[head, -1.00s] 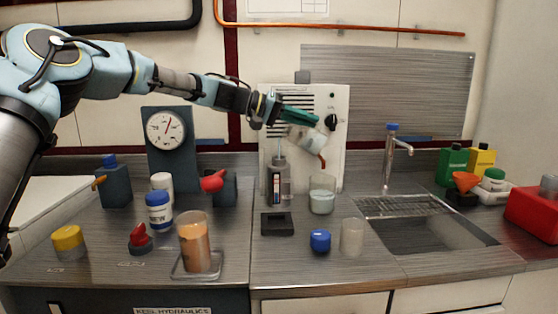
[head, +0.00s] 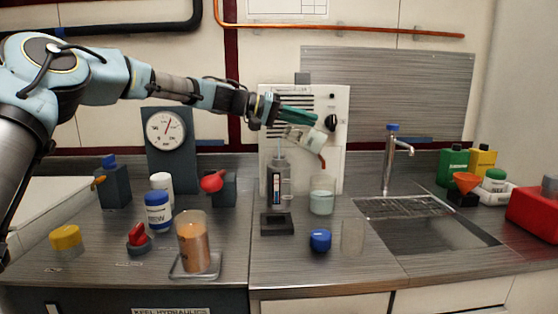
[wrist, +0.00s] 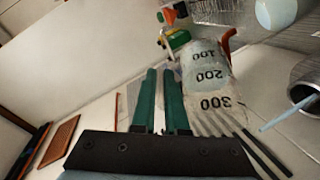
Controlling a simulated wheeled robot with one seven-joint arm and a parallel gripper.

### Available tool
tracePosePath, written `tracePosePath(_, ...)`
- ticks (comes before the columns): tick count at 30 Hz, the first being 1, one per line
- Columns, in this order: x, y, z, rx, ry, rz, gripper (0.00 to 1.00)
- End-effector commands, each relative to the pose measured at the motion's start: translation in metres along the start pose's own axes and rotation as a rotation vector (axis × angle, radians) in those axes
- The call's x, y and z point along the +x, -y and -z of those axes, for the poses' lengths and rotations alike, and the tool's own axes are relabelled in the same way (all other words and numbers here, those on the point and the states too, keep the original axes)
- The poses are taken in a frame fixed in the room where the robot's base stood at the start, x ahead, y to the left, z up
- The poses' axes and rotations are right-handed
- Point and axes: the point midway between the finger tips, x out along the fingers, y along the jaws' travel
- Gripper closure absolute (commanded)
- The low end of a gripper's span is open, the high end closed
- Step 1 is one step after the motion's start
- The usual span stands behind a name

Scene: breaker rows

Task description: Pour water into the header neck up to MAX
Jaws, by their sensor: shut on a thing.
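My gripper (head: 298,116) has green fingers, shut on a clear graduated jug (head: 301,134) with a red handle. The jug is tipped well over, its mouth to the left and its base to the right. In the wrist view, the jug (wrist: 208,78) shows the marks 100, 200 and 300. A thin pale-blue stream (head: 281,142) runs down from its mouth to the neck of the grey header (head: 286,184). In the wrist view, the stream (wrist: 290,112) reaches the round neck (wrist: 301,72). The header has a dark gauge strip (head: 277,187); its level and MAX mark are too small to read.
A beaker of pale liquid (head: 322,198) stands just right of the header, with a dark square block (head: 277,224) in front. A blue cap (head: 320,240) and an empty clear cup (head: 353,236) stand nearer the front edge. The sink (head: 425,234) is to the right.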

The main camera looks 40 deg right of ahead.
Motion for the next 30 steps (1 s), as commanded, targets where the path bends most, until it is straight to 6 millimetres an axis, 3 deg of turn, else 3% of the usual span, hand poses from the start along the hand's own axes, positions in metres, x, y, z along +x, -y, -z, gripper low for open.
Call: tracePosePath(30, -0.0048, -0.0008, 0.0024, -0.004, -0.022, -0.048, 1.0)
